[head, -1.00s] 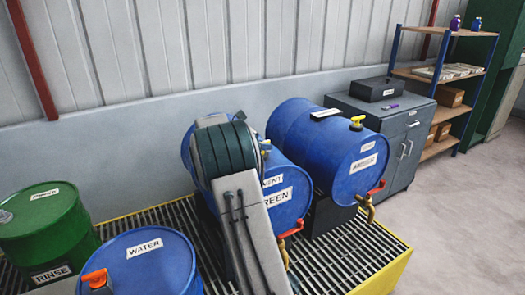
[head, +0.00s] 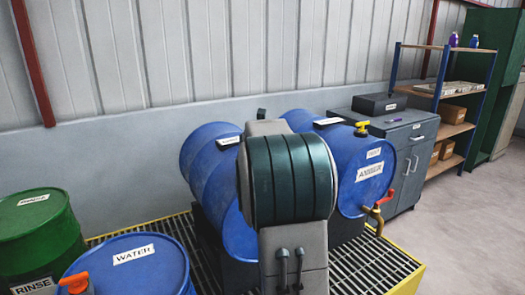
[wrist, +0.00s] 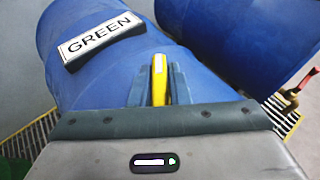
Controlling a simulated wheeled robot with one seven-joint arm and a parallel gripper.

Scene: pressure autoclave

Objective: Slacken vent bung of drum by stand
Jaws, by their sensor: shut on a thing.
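A blue drum (head: 207,170) lies on its side on the grating, partly hidden behind my arm in the head view. In the wrist view this drum (wrist: 85,80) carries a GREEN sign (wrist: 100,35) on its top. My gripper (wrist: 158,75) is over the drum and shut on a yellow vent bung (wrist: 159,68), seen edge-on between the two fingers. My arm hides the gripper and this bung in the head view. A second blue drum (head: 345,155), labelled AMBER, lies to the right with its own yellow bung (head: 361,127) on top.
A brass tap (head: 376,213) with a red handle juts from the AMBER drum's front. An upright WATER drum (head: 130,270) and a green RINSE drum (head: 38,235) stand at left. A grey cabinet (head: 400,145) and shelving (head: 450,95) are at right. Open floor lies beyond.

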